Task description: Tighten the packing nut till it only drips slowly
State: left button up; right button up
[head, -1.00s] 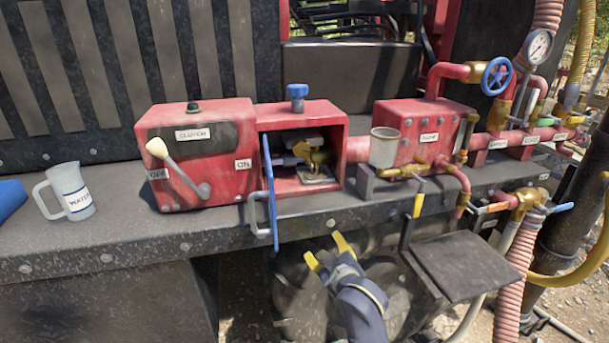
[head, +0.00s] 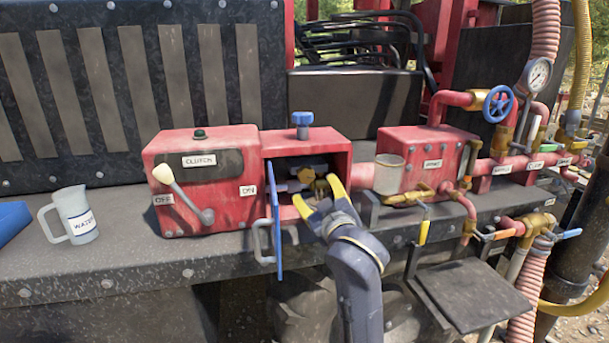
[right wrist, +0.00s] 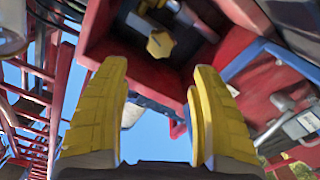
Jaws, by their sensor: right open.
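The packing nut looks like the brass hex piece (right wrist: 160,44) inside the open red housing (right wrist: 110,58) in the right wrist view. In the head view brass fittings (head: 307,175) show inside the housing (head: 341,150), partly hidden by my right gripper. My right gripper (head: 318,197) has yellow fingers, open and empty, at the housing's open front, pointing in toward the brass. In the right wrist view its fingers (right wrist: 160,85) are wide apart, with the hex piece beyond the tips and not touched. Any dripping cannot be made out. My left gripper is not in view.
The housing's blue-edged door (head: 275,215) stands open, just left of my right gripper. A clutch box (head: 225,215) with a lever is at left, a water jug (head: 75,215) farther left. A grey cup (head: 388,174) and pump box (head: 425,150) stand to the right.

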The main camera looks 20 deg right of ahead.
aim_at(306, 175)
jog(key=w, duration=1.2)
jog(key=shift+w+d, duration=0.1)
jog(key=shift+d, duration=0.15)
jog(key=c, duration=1.3)
